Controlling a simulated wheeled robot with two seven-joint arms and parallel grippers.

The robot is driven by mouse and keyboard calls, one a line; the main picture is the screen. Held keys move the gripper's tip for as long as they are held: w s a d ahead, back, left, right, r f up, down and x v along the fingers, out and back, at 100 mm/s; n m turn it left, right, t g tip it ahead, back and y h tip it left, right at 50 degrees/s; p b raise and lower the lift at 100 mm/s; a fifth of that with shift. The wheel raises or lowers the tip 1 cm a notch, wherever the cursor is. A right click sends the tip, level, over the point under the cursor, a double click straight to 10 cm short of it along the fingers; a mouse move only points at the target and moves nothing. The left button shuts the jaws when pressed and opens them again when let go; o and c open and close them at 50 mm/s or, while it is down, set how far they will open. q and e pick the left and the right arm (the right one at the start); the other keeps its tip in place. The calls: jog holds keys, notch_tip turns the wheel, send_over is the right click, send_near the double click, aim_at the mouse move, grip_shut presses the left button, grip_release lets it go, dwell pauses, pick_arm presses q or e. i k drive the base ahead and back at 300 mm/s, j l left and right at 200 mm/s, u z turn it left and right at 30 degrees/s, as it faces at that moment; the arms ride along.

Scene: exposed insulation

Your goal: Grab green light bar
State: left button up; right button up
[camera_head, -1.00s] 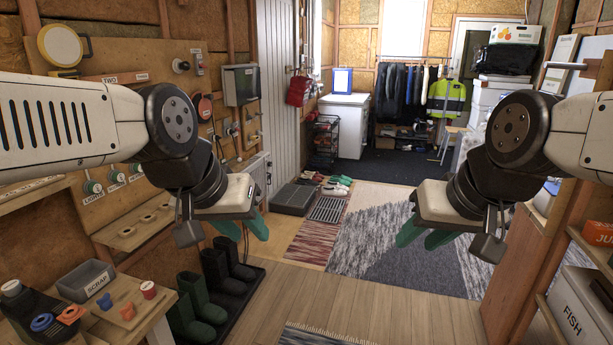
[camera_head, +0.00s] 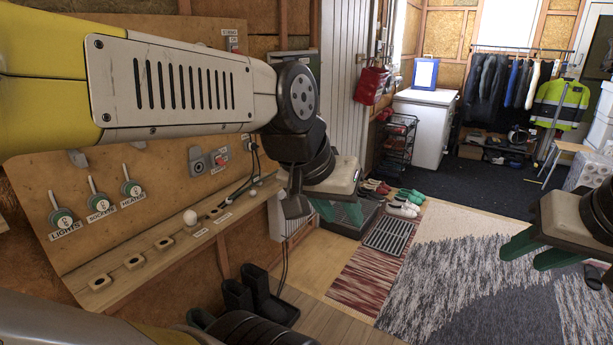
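Three switches with round green bases and pale upright levers sit on the wooden wall panel at left. The one labelled LIGHTS (camera_head: 62,217) is leftmost, with SOCKETS (camera_head: 101,203) and HEATER (camera_head: 131,188) to its right. No separate green bar shows. My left gripper (camera_head: 338,218), with green fingers, is right of the panel, well apart from the switches. Its fingers look parted and empty, partly hidden by the gripper body. My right gripper (camera_head: 537,252) is at the right edge, its green fingers apart and empty.
Shoes (camera_head: 405,203) and a grey rug (camera_head: 470,270) lie on the floor. A white chest (camera_head: 425,125) stands at the back.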

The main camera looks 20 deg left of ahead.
aim_at(255, 179)
jog(key=i+u, duration=0.35)
jog(key=i+l+u, duration=0.15)
jog(key=i+u, duration=0.2)
jog(key=i, duration=0.15)
jog(key=i+j+u, duration=0.15)
jog(key=u, duration=0.3)
jog(key=i+u, duration=0.6)
jog(key=u, duration=0.25)
jog(key=i+l+u, duration=0.15)
jog(key=u, duration=0.3)
jog(key=i, duration=0.1)
